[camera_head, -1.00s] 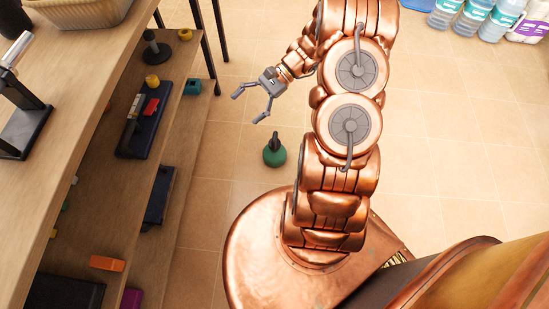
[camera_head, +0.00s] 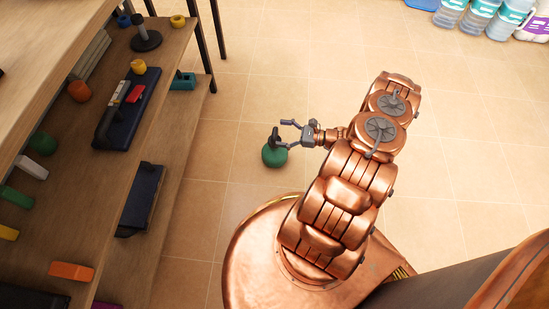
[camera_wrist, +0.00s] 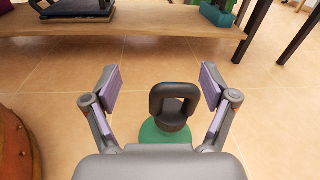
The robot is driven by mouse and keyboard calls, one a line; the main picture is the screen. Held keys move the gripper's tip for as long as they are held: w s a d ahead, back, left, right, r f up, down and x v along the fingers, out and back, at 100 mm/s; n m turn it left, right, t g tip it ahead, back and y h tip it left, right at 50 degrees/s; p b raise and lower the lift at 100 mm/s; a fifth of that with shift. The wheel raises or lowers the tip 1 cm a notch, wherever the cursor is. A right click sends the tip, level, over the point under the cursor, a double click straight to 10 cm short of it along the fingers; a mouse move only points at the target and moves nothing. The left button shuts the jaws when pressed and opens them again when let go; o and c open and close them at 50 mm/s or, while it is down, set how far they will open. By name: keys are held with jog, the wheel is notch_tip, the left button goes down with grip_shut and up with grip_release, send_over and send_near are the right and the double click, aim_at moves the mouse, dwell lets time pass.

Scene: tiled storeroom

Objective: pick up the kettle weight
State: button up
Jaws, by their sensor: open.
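The kettle weight (camera_head: 274,157) has a round green body and a dark handle, and stands upright on the tiled floor. In the wrist view the kettle weight (camera_wrist: 166,133) is centred ahead, its handle loop between the two fingers. My gripper (camera_head: 284,133) is open and low over the floor, with its fingers at the handle. In the wrist view my gripper (camera_wrist: 160,88) has its purple-padded fingers spread, with a gap on either side of the handle. The lower part of the green body is hidden by my gripper.
A wooden shelf unit (camera_head: 165,155) stands at the left, holding a dark blue tray (camera_head: 145,105), a teal block (camera_head: 183,81) and an orange block (camera_head: 71,271). Water bottles (camera_head: 480,18) stand at the far right. The floor around the weight is clear.

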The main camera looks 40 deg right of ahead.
aim_at(282, 152)
jog(key=s+d+f+m+t+h+b, duration=0.2)
jog(key=d+f+m+t+h+b, duration=0.15)
jog(key=f, duration=0.85)
jog(key=shift+m, duration=0.45)
jog(key=shift+r+b+x, duration=0.15)
jog(key=shift+b+x, duration=0.3)
jog(key=shift+x, duration=0.55)
jog(key=shift+r+b+x, duration=0.15)
jog(key=shift+b+x, duration=0.25)
jog(key=shift+x, duration=0.55)
jog(key=shift+a+r+b+x, duration=0.15)
jog(key=shift+b+x, duration=0.2)
jog(key=shift+x, duration=0.6)
jog(key=shift+a+r+b+x, duration=0.15)
jog(key=shift+b+x, duration=0.2)
jog(key=shift+x, duration=0.6)
jog(key=shift+s+f, duration=0.1)
jog(key=shift+s, duration=0.05)
grip_shut()
